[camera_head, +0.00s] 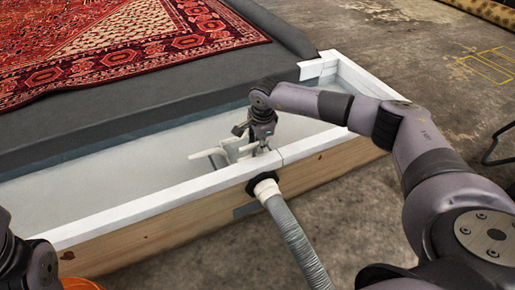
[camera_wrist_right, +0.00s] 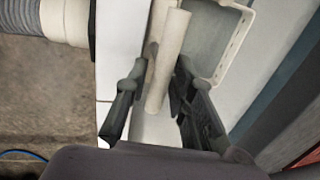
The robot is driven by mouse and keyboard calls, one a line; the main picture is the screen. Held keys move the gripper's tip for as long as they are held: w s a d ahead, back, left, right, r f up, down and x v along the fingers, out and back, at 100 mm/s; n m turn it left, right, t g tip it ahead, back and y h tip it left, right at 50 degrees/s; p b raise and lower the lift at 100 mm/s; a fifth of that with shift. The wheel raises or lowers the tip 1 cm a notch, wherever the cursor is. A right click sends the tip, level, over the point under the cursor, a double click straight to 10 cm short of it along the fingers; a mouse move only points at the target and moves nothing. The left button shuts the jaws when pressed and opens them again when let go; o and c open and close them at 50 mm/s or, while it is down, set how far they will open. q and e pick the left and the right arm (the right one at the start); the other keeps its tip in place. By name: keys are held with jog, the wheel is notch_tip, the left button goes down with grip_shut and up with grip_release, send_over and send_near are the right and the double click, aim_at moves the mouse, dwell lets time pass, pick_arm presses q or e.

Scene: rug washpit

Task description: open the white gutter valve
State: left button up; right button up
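The white valve (camera_head: 243,148) sits inside the gutter, against the front wall near the hose. My right gripper (camera_head: 256,143) reaches down to it from above. In the right wrist view, the valve's pale round handle (camera_wrist_right: 167,62) lies between the two fingers of the right gripper (camera_wrist_right: 163,72). The fingertips are close in on both sides of the handle and appear to touch it. The handle is slightly tilted in that view. The fingers hide part of the valve in the head view. Only part of my left arm shows at the bottom left; its gripper is out of view.
A white-rimmed wooden gutter (camera_head: 150,213) runs across the front of the pit. A grey ribbed hose (camera_head: 296,241) leaves its front wall and also shows in the wrist view (camera_wrist_right: 62,22). A red patterned rug (camera_head: 120,45) lies behind.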

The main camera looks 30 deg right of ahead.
jog(key=shift+w+f, duration=0.1)
jog(key=shift+f, duration=0.2)
jog(key=shift+c, duration=0.4)
grip_shut()
jog(key=shift+r, duration=0.1)
